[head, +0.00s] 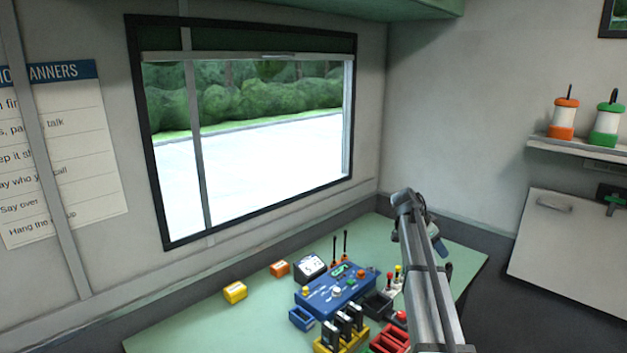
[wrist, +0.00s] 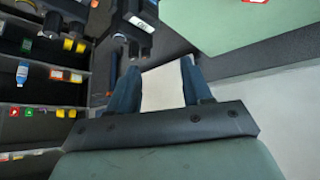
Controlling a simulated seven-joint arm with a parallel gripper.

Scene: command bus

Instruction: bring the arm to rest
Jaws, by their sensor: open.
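My arm (head: 428,275) rises from the bottom of the head view, right of centre, and bends over at its top joint above the right part of the green desk. My gripper (wrist: 160,82) shows in the wrist view with its two dark blue fingers spread apart. Nothing is between the fingers; a pale surface lies behind the gap. In the head view the gripper is mostly hidden behind the arm, so its exact height over the desk cannot be told.
Shelving (wrist: 40,92) with small items fills the wrist view's left side.

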